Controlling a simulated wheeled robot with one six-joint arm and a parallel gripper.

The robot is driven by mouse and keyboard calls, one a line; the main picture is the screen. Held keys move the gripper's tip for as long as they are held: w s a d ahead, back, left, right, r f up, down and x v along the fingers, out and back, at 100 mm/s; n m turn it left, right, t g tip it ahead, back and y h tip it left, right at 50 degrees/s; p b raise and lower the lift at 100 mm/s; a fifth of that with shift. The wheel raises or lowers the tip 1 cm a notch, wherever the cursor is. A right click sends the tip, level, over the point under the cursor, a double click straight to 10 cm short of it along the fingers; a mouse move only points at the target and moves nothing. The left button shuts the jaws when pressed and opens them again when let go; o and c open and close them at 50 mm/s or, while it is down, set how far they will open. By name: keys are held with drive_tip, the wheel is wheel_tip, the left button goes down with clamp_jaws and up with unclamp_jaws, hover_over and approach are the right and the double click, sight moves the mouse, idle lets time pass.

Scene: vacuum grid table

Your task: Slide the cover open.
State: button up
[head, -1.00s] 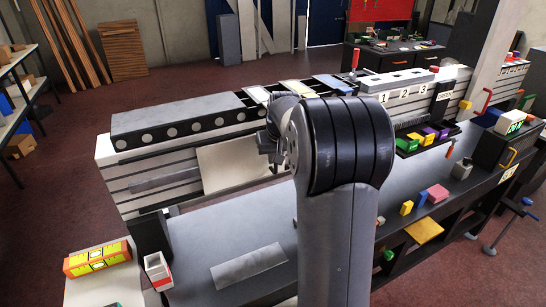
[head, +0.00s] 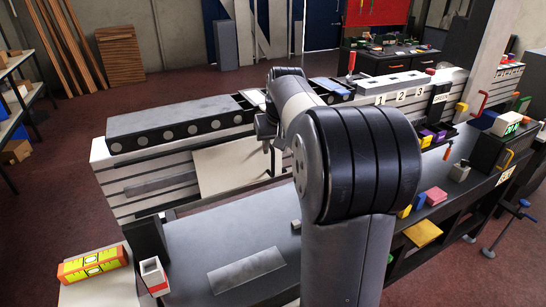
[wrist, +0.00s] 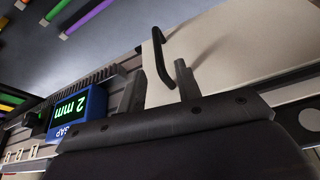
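The cover appears to be a cream flat panel (head: 230,171) on the front of the long grey rail unit, left of my arm in the head view. In the wrist view the cream panel (wrist: 235,50) fills the upper right and carries a black bar handle (wrist: 160,52). My gripper (wrist: 158,72) has its two fingers apart, with the handle's lower end in the space between them, nearer the right finger. I cannot tell whether a finger touches it. In the head view my gripper (head: 267,128) is small, beside the panel's upper right, and partly hidden by my arm.
A blue box (wrist: 78,113) reading "2 mm" sits left of my gripper in the wrist view, near a dark toothed strip (wrist: 75,88). A grey plate (head: 247,270) lies on the dark table. A yellow level (head: 93,265) and a small white-red block (head: 153,277) stand at the left.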

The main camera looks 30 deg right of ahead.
sight(272, 154)
drive_tip(key=v, duration=0.3)
drive_tip(key=shift+s+r, duration=0.1)
drive_tip(key=shift+r, duration=0.25)
drive_tip(key=p+x, duration=0.1)
drive_tip(key=x, duration=0.9)
drive_tip(key=shift+f, duration=0.35)
drive_tip(key=shift+a+f, duration=0.15)
drive_tip(key=shift+a, duration=0.25)
